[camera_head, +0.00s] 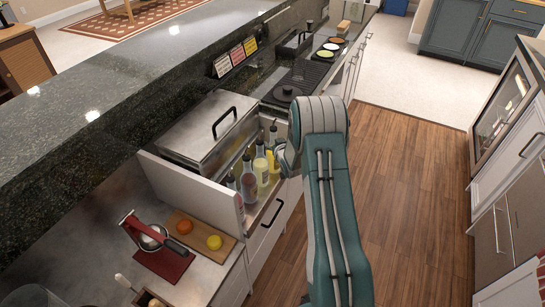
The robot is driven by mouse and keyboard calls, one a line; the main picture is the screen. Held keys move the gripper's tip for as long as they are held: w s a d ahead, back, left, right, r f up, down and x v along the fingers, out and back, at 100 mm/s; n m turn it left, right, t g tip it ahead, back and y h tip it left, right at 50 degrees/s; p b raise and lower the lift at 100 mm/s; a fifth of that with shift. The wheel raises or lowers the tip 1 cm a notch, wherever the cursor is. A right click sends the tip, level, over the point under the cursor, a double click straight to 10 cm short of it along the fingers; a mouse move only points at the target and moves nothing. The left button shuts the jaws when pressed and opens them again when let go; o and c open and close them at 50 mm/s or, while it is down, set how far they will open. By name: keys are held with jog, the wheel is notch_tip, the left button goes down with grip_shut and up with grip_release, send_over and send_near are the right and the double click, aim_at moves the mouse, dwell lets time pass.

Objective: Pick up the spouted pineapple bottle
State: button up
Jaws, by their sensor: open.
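Several spouted bottles stand upright in the open drawer (200,182) under the counter. A yellow bottle (261,168) with a dark spout is among them, and it looks like the pineapple one, though no label can be read. More yellow shows just right of it, partly hidden by my arm's end. A reddish bottle (248,186) stands to its left. My gripper (284,160) is at the drawer's right side, close to the yellow bottle. It is open; its fingers are mostly hidden, and I cannot tell whether it touches anything.
A steel lidded bin (208,135) stands behind the bottles. A cutting board (187,228) with orange and yellow fruit and a red press (140,228) lie nearer on the counter. A raised dark bar top (120,95) runs along the left. The wood floor (415,190) at right is clear.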

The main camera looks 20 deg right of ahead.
jog(key=shift+x, duration=1.15)
jog(key=shift+w+d+f, duration=0.1)
jog(key=shift+w+d, duration=0.1)
jog(key=shift+a, duration=0.1)
grip_shut()
